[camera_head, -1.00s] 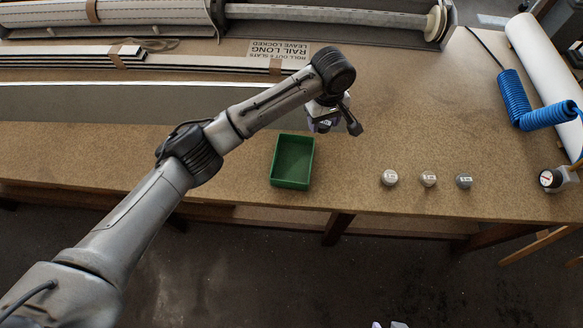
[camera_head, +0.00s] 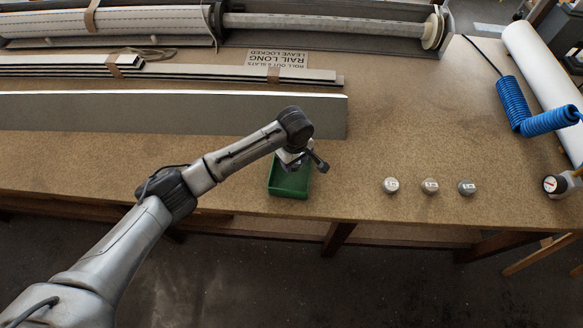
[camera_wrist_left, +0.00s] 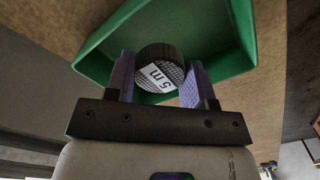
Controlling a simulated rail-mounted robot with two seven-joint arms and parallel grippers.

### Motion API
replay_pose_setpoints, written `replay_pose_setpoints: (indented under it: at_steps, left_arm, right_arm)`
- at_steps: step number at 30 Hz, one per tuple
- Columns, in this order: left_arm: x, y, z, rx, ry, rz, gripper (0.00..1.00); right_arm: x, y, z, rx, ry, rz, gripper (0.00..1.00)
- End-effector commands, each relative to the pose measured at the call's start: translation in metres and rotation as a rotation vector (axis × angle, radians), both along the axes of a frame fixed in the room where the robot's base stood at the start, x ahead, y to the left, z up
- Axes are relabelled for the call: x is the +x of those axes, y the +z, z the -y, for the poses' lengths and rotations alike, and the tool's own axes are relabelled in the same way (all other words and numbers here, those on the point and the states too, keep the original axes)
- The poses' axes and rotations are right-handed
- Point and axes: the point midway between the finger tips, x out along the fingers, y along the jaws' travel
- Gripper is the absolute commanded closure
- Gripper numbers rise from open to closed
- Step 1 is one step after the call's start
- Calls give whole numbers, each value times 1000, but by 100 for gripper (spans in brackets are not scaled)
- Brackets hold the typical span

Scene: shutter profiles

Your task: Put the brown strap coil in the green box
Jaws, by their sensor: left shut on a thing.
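The green box (camera_head: 289,188) stands on the workbench near its front edge, below my left gripper (camera_head: 292,162). In the left wrist view, the green box (camera_wrist_left: 240,25) opens beyond the fingers. My left gripper (camera_wrist_left: 160,78) is shut on a round strap coil (camera_wrist_left: 160,56) with a white "5 m" label. The coil's rim looks very dark, and I cannot clearly tell that it is brown. The coil is over the box's opening; its height above the floor of the box is hard to judge. In the head view the gripper hides the coil. My right gripper is not in view.
Three round grey labelled pieces (camera_head: 430,186) stand in a row right of the box. A long grey profile (camera_head: 170,112) and strapped slats lie behind. A blue coiled hose (camera_head: 513,105) and gauge (camera_head: 551,185) are at the right.

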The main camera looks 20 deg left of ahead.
Motion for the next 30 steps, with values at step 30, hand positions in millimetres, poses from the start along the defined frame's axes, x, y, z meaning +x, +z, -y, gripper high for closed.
replay_pose_setpoints:
  at_steps: [30]
  left_arm:
    - [-3, -47, -7, 1, 0, 0, 75]
  right_arm:
    - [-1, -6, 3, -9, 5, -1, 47]
